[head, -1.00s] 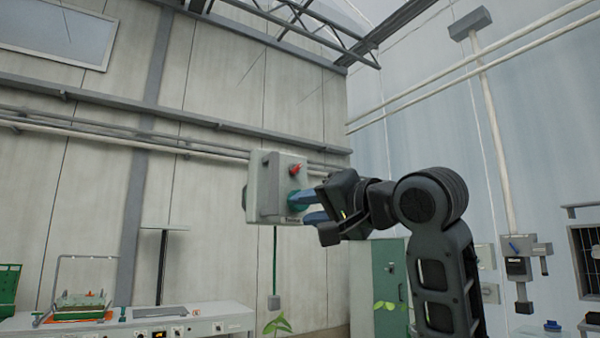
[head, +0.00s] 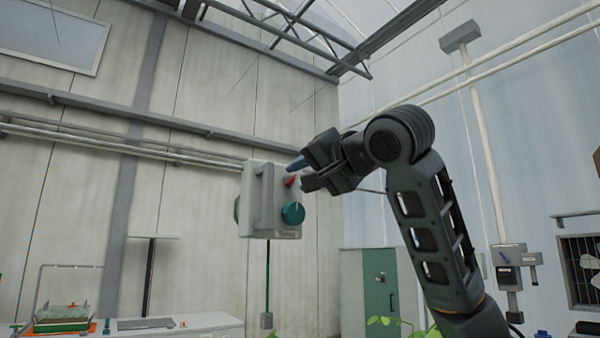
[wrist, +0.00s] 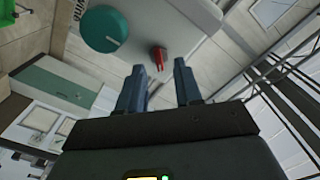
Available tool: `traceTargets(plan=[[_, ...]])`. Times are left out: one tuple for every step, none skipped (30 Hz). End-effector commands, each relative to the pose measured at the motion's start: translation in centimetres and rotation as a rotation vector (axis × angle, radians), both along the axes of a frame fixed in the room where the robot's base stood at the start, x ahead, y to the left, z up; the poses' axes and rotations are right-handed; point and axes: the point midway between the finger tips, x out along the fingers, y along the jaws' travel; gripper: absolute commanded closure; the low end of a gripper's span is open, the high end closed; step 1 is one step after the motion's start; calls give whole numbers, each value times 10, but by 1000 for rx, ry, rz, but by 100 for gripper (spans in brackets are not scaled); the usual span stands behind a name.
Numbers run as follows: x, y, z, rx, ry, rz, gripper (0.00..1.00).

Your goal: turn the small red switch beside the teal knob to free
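The red switch (head: 290,181) sits on the face of a light grey box, above the teal knob (head: 293,213). In the wrist view the red switch (wrist: 158,57) shows just beyond the fingertips, in line with the gap between them, with the teal knob (wrist: 105,30) to its left. My gripper (head: 300,172) is open, its blue fingers apart and nothing between them. In the head view it comes in from the right and partly covers the switch. I cannot tell whether a finger touches the switch or which marking it points to.
The grey box (head: 250,225) carries a grey handle and another teal part at its left side. A bench (head: 190,329) with a tray stands low at left, a green cabinet (head: 379,280) behind. Space around my gripper looks clear.

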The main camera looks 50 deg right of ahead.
Motion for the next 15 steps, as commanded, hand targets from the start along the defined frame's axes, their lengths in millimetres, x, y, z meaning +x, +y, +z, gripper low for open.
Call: traceTargets(plan=[[5, -2, 1, 1, 3, -1, 66], [8, -3, 1, 0, 1, -1, 66], [11, -4, 0, 0, 1, -1, 66], [12, -4, 0, 1, 0, -2, 66], [13, -5, 0, 0, 1, -2, 66], [15, -5, 0, 0, 0, -1, 66], [15, -5, 0, 0, 0, -1, 66], [16, -5, 0, 0, -1, -1, 66], [16, -5, 0, 0, -1, -1, 66], [16, -5, 0, 0, -1, -1, 66], [16, -5, -1, 0, -1, -1, 66], [16, -5, -1, 0, -1, -1, 66], [16, -5, -1, 0, -1, -1, 66], [16, -5, -1, 0, -1, -1, 66], [16, -5, -1, 0, -1, -1, 69]])
